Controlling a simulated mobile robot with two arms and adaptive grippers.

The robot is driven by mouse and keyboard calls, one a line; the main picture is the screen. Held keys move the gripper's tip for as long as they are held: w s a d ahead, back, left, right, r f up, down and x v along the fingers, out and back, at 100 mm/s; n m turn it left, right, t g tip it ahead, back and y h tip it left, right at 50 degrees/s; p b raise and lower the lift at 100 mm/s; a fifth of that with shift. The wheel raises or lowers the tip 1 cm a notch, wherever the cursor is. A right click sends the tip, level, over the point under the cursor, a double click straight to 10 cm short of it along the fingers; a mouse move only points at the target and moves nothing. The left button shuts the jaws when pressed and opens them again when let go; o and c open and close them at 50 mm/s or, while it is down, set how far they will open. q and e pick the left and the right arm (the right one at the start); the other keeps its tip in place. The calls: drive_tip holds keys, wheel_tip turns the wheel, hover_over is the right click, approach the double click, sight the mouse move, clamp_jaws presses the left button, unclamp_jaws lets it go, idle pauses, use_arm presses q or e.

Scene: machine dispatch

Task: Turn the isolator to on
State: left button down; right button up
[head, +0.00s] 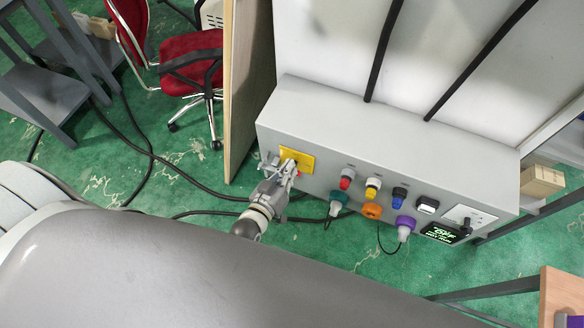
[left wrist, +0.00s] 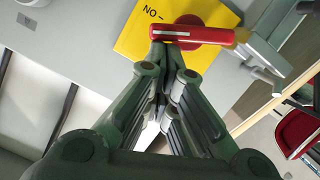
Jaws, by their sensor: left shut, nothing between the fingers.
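The isolator has a yellow plate (head: 305,157) near the left end of the grey control box. In the left wrist view its red handle (left wrist: 190,35) lies nearly level across the yellow plate (left wrist: 136,39), with a white line along its left part. My left gripper (head: 291,169) is at the isolator in the head view. In the left wrist view its fingers (left wrist: 163,50) are shut and empty, with tips right below the handle's left half. I cannot tell if they touch it. My right gripper is not in view.
The grey box (head: 390,133) also carries red (head: 347,178), yellow (head: 372,187) and blue (head: 399,197) controls, plus hanging teal (head: 336,205) and purple (head: 404,228) parts. A dark display (head: 443,233) shows green text. A wooden panel edge (head: 240,85) stands left of the box.

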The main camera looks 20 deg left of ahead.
use_arm(q)
drive_tip(key=shift+d+f+m+y+p, duration=0.25)
drive_tip(key=shift+d+m+y+p, duration=0.15)
drive_tip(key=shift+d+m+p, duration=0.5)
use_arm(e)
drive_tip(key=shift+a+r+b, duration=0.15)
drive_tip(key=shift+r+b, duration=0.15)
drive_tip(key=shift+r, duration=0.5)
use_arm(q)
drive_tip(key=shift+a, duration=0.1)
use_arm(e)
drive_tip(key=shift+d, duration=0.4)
use_arm(q)
drive_tip(key=shift+s, duration=0.1)
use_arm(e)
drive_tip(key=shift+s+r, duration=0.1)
